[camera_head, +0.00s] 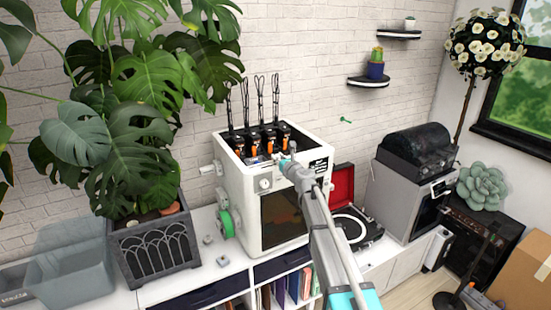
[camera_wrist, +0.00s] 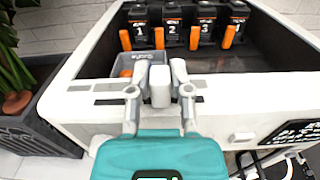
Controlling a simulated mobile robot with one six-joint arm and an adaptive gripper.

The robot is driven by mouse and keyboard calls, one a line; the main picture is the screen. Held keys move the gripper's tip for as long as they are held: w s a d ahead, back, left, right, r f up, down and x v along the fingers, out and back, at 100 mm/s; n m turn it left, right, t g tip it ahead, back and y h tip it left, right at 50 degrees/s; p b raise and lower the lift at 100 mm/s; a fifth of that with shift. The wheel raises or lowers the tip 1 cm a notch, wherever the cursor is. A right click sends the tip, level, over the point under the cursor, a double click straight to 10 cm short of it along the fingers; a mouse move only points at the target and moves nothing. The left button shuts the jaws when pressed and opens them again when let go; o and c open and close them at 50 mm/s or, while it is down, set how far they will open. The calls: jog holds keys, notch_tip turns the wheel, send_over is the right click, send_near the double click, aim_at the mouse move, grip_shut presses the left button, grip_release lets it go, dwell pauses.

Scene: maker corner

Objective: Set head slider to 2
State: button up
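The white printer-like machine (camera_head: 242,195) stands on a white cabinet. In its open top are black heads numbered 1 to 4 with orange levers; head 1 (camera_wrist: 140,30) and head 2 (camera_wrist: 173,31) show in the wrist view. A small white block, apparently the head slider (camera_wrist: 160,88), stands on the front rim. In the wrist picture it lies below the gap between heads 1 and 2. My gripper (camera_wrist: 160,74) has its fingers close on both sides of the block and appears shut on it. In the head view, my gripper (camera_head: 283,161) is at the top front rim, and the slider is hard to make out.
Grey marks (camera_wrist: 111,87) lie along the rim near the slider. A small grey bin (camera_wrist: 124,62) sits behind it. A potted plant (camera_head: 155,245) stands left of the machine, and a record player (camera_head: 352,222) stands right.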

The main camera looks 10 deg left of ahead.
aim_at(271, 166)
grip_shut()
jog(key=shift+s+a, duration=0.45)
jog(key=shift+a, duration=0.2)
jog(key=shift+s+a, duration=0.4)
jog(key=shift+a, duration=0.25)
jog(key=o, duration=0.6)
grip_release()
jog(key=shift+o, duration=0.2)
jog(key=shift+d, duration=0.1)
